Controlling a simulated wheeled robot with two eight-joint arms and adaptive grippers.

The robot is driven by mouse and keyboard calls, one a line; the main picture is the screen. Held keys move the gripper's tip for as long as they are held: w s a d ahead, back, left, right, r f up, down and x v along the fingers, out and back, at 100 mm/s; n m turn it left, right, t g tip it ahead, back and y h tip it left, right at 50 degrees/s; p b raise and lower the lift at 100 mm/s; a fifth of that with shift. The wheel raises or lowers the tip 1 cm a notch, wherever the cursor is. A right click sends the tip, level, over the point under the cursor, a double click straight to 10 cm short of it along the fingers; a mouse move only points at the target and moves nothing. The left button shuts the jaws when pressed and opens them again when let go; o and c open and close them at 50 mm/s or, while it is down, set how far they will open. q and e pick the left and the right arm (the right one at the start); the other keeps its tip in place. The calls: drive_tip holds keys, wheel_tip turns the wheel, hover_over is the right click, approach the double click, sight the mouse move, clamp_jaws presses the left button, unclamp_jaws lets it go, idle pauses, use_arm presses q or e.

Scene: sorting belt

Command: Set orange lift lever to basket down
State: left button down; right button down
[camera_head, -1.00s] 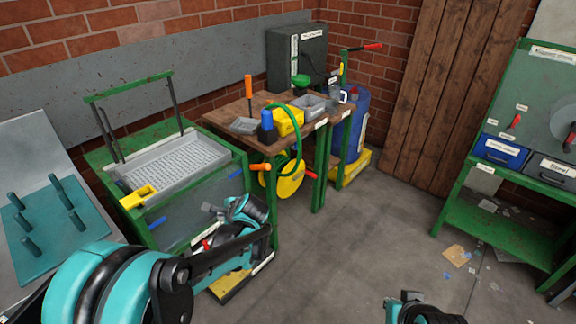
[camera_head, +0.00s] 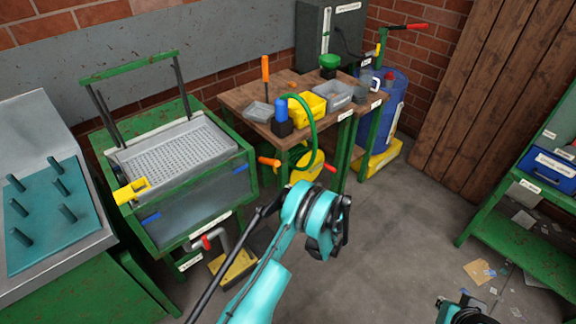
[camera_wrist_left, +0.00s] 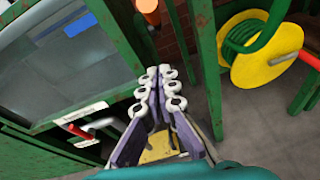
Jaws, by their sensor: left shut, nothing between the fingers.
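The orange lever handle (camera_head: 268,162) sticks out at the right side of the green-framed wash tank, low beside the table. Its orange end also shows at the top of the left wrist view (camera_wrist_left: 148,10). My left gripper (camera_wrist_left: 158,75) is shut and empty, below and apart from the orange end in that view. In the head view my left arm reaches up from the bottom to right of the tank, and the fingers are hidden or unclear. The grey perforated basket (camera_head: 170,152) sits at the top of the tank (camera_head: 195,215). Only a small part of my right arm shows.
A wooden table (camera_head: 240,97) with bins stands right of the tank. A yellow hose reel (camera_wrist_left: 265,60) hangs beside the lever. A red-handled valve (camera_head: 206,242) is low on the tank front. Floor at the right is clear apart from scraps near the green bench.

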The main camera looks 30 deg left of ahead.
idle(0.3)
use_arm(q)
drive_tip(key=shift+f, duration=0.1)
drive_tip(key=w+a+r+b, duration=0.1)
drive_tip(key=w+a+b, duration=0.3)
drive_tip(key=a, duration=0.6)
drive_tip(key=shift+w, duration=0.85)
drive_tip(key=shift+r, duration=0.1)
